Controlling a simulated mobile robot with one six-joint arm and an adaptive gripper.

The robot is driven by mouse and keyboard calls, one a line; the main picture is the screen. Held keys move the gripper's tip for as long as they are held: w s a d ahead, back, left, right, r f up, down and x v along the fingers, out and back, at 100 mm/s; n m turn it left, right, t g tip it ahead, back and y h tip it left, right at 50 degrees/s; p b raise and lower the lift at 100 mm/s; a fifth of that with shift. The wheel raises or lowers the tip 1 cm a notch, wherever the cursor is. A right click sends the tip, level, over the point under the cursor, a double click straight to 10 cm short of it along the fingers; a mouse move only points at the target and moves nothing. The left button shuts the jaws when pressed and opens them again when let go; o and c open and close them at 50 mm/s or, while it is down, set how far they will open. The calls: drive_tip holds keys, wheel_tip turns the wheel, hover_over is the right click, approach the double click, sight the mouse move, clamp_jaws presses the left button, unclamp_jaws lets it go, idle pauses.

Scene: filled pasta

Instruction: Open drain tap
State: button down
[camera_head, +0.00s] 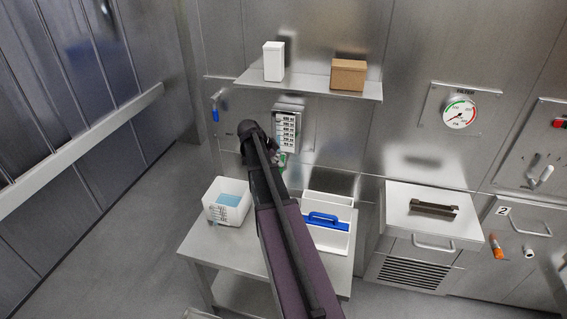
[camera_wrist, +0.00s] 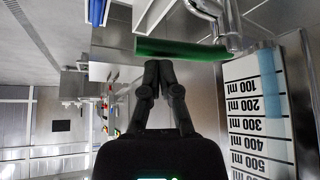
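A tap with a green handle is on the back wall below the scale panel (camera_head: 287,130). In the wrist view the green handle (camera_wrist: 180,47) lies crosswise, attached to a metal pipe (camera_wrist: 222,20). In the head view only a bit of green (camera_head: 283,160) shows beside my gripper (camera_head: 275,160). In the wrist view my gripper (camera_wrist: 158,64) has its fingertips together, right at the handle's near edge. I see no part of the handle between them; whether they touch it is unclear. The ml scale (camera_wrist: 258,110) is to the right.
A blue-handled tap (camera_head: 215,110) is on the wall at left. Below, a steel table (camera_head: 240,256) holds a white container with blue contents (camera_head: 228,202) and a white caddy with a blue handle (camera_head: 326,221). A shelf (camera_head: 310,85) with two boxes is above.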

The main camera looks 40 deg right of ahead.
drive_tip(key=w+d+p+v, duration=0.1)
drive_tip(key=p+v, duration=0.4)
drive_tip(key=v, duration=0.2)
drive_tip(key=shift+r+p, duration=0.25)
drive_tip(key=shift+p, duration=0.1)
idle(0.5)
drive_tip(key=s+a+f+n+t+y+b, duration=0.1)
drive_tip(key=s+a+f+n+y+b, duration=0.1)
drive_tip(key=a+n, duration=0.5)
drive_tip(key=s+a+f+n+t+y+b, duration=0.1)
drive_tip(key=s+a+f+n, duration=0.4)
drive_tip(key=a, duration=1.2)
drive_tip(key=s+a+f+n+y+b, duration=0.3)
drive_tip(key=s+a+n, duration=0.4)
drive_tip(key=a+n, duration=0.3)
drive_tip(key=shift+a+f+n+t+b, duration=0.15)
drive_tip(key=shift+a+n+t+b, duration=0.35)
drive_tip(key=shift+a, duration=0.65)
drive_tip(key=shift+s, duration=0.2)
